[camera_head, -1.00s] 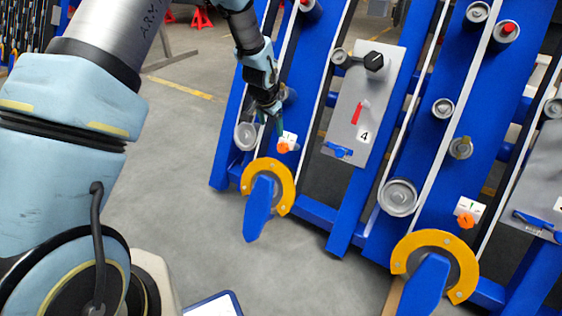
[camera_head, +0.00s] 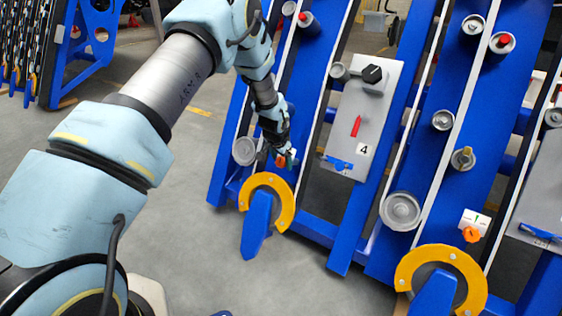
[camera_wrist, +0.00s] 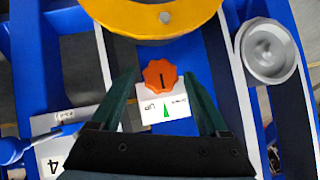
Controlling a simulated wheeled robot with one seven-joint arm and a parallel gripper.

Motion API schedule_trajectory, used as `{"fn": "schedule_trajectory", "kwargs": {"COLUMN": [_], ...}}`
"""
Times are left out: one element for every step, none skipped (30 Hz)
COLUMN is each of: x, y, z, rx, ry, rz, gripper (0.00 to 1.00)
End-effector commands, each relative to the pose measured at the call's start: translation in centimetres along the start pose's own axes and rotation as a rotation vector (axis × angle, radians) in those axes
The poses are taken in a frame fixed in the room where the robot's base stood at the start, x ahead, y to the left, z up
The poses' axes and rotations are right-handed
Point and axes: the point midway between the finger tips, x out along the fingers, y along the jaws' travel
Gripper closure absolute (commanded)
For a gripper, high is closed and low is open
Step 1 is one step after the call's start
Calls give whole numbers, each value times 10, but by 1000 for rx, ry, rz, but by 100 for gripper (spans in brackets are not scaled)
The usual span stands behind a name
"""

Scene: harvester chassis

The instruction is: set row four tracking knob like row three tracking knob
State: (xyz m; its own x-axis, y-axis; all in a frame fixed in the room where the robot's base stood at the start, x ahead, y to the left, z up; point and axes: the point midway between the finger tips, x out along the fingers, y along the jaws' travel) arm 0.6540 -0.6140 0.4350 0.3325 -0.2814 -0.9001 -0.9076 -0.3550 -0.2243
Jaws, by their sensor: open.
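An orange lobed knob (camera_head: 281,161) sits on a small white label at the lower end of the blue row left of the plate marked 4. In the wrist view the knob (camera_wrist: 160,76) shows a black line running up and down, in line with the green mark on its label (camera_wrist: 168,106). My gripper (camera_wrist: 161,74) is open, with one green finger on each side of the knob. Finger contact is not clear. A second orange knob (camera_head: 471,234) is on the row to the right; its mark is too small to read surely.
Yellow half-rings (camera_head: 284,208) (camera_head: 470,275) stand below the knobs. The grey plate marked 4 (camera_head: 348,140) carries a black knob and red lever. A grey roller (camera_wrist: 268,50) is beside my gripper. Open floor lies to the left.

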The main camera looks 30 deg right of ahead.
Motion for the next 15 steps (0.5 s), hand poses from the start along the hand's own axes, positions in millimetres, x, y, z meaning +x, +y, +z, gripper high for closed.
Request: {"fn": "schedule_trajectory", "kwargs": {"x": [1,1,0,0,0,0,0,0,0,0,0,0,0,0,0], "y": [0,0,0,0,0,0,0,0,0,0,0,0,0,0,0], "z": [0,0,0,0,0,0,0,0,0,0,0,0,0,0,0], "rx": [0,0,0,0,0,0,0,0,0,0,0,0,0,0,0], "ry": [0,0,0,0,0,0,0,0,0,-1,-1,-1,-1,-1,-1], "rz": [0,0,0,0,0,0,0,0,0,0,0,0,0,0,0], "gripper": [22,22,22,22,22,22,23,26,31,34,38,42,45,49,53]}}
